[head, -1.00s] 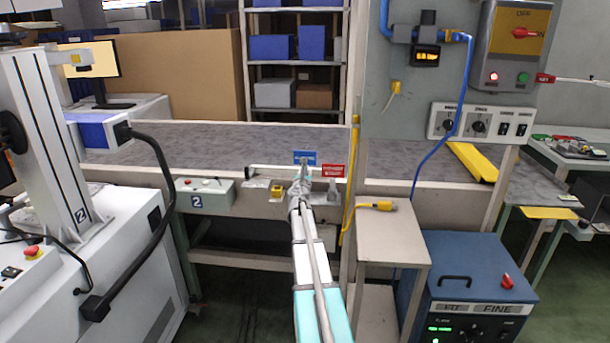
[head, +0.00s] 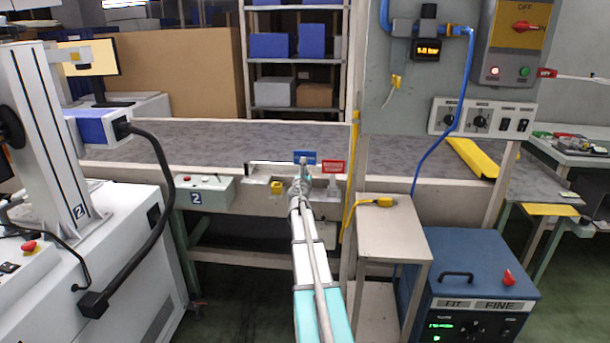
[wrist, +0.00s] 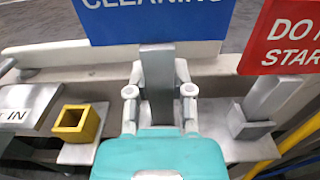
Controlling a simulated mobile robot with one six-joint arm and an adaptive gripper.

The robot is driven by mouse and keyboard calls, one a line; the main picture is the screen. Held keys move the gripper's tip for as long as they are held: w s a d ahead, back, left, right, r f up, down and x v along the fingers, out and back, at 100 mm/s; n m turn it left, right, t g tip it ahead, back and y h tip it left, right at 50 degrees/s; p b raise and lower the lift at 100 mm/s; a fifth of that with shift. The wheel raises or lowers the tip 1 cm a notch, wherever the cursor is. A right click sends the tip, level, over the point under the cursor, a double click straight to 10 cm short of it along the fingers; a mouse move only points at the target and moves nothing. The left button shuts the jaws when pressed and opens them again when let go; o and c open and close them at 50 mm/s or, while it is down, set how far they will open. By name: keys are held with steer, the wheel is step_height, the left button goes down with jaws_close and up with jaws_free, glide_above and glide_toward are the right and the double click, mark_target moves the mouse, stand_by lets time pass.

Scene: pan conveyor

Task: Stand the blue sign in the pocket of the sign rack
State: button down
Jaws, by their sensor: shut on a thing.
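The blue sign (wrist: 155,18), lettered "CLEANING", is upright at the top of the wrist view, its top cut off. Its grey stem (wrist: 157,70) runs down between the fingers of my gripper (wrist: 159,92), which is shut on it. In the head view the blue sign (head: 305,157) shows above my gripper (head: 301,184). The rack (wrist: 95,152) is a pale ledge with a yellow square pocket (wrist: 76,121), open and empty, left of my gripper. The stem's lower end is hidden by my gripper.
A red sign (wrist: 285,40) stands close on the right, its post in a grey holder (wrist: 249,122). A grey plate lettered "IN" (wrist: 25,103) lies at the far left. A yellow cable (wrist: 262,168) hangs at the right. The grey bench top (head: 215,137) behind is clear.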

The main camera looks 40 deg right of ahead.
steer(key=shift+f+b, duration=1.45)
steer(key=shift+f, duration=0.05)
steer(key=shift+c, duration=2.1)
jaws_free()
steer(key=shift+s+a, duration=0.1)
steer(key=v, duration=1.1)
steer(key=shift+s+a, duration=0.25)
steer(key=shift+a, duration=0.05)
